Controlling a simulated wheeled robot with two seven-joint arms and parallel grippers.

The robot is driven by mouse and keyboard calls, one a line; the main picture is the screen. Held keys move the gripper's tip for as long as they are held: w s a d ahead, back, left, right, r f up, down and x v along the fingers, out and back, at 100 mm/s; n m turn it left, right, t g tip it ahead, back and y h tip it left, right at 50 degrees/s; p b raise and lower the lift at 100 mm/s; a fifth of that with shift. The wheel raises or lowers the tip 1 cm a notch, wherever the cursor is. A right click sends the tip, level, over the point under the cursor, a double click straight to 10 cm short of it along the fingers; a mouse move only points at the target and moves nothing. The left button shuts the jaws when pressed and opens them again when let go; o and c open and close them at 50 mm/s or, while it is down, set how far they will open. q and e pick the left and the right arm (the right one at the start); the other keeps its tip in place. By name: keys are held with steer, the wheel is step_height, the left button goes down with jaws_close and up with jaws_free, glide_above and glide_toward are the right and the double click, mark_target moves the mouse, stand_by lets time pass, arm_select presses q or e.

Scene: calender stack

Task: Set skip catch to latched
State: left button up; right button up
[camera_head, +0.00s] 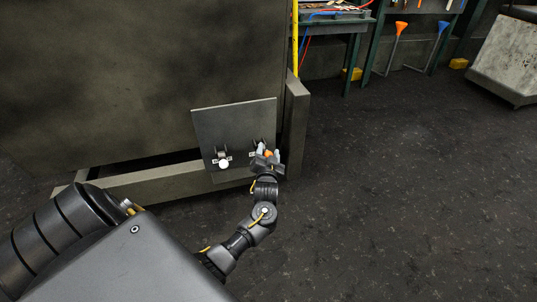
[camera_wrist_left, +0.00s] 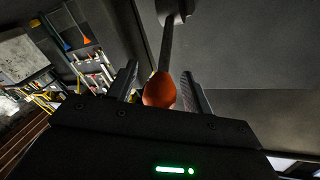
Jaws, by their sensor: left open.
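A dark panel (camera_head: 237,124) on the machine's lower front carries two small levers. The one at the left has a white knob (camera_head: 224,164). The one at the right has an orange knob (camera_head: 268,154). I cannot tell from a label which is the skip catch. My left gripper (camera_head: 265,158) is at the orange-knobbed lever. In the left wrist view, the orange knob (camera_wrist_left: 160,91) and its grey stem (camera_wrist_left: 167,45) stand between the two open fingers, with a gap beside the right finger. Contact with the left finger is unclear. My right gripper is not in view.
The big grey machine body (camera_head: 130,75) rises above the panel, and a post (camera_head: 295,130) stands close to the right of it. A bench (camera_head: 340,25) with tools is at the back. The dark floor (camera_head: 400,190) at the right is clear.

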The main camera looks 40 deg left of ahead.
arm_select(q)
steer(key=shift+w+a, duration=0.1)
jaws_close()
stand_by(0.3)
